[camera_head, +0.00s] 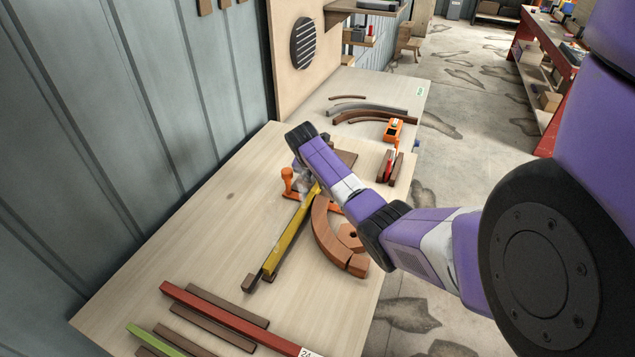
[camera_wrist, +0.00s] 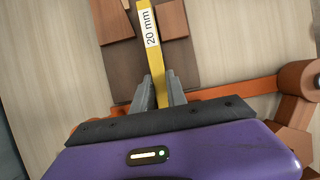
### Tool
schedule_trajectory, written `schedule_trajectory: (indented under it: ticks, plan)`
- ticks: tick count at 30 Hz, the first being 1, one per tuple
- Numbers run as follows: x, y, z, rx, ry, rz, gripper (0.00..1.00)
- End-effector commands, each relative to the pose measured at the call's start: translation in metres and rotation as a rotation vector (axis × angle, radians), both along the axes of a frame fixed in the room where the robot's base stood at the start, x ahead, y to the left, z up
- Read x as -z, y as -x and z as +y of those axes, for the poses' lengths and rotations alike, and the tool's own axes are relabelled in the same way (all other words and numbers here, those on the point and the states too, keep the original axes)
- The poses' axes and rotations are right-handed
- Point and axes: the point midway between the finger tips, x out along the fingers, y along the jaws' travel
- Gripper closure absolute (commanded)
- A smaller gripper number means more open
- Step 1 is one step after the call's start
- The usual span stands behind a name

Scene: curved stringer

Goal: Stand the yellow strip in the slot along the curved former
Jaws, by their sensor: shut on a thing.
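The yellow strip (camera_head: 286,240) is long and straight, running from my gripper toward the front left. Its "20 mm" label shows in the wrist view (camera_wrist: 150,35). My gripper (camera_wrist: 160,92) is shut on the strip near one end; in the head view the jaws are mostly hidden by my wrist. The curved former (camera_head: 328,236), a brown arc in segments, lies right of the strip, apart from its front part. In the wrist view the strip passes over a dark brown board (camera_wrist: 135,75) between two brown blocks (camera_wrist: 173,20). I cannot tell whether it is in a slot.
Small dark blocks (camera_head: 249,283) are at the strip's front end. An orange clamp (camera_head: 288,182) stands left of my gripper. Red, brown and green (camera_head: 148,338) bars lie at the front. Curved pieces (camera_head: 375,117) lie at the back. The table's left part is clear.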

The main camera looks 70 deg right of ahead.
Motion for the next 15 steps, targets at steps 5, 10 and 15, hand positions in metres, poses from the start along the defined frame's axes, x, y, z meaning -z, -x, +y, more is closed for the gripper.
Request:
schedule_trajectory:
  ticks: [5, 10, 15]
  plan:
    - [-0.0003, -0.0001, -0.0002, 0.0, 0.0, 0.0, 1.0]
    - [-0.0003, 0.0, -0.0002, 0.0, 0.0, 0.0, 0.57]
    - [-0.0002, 0.0001, -0.0001, 0.0, 0.0, 0.0, 0.57]
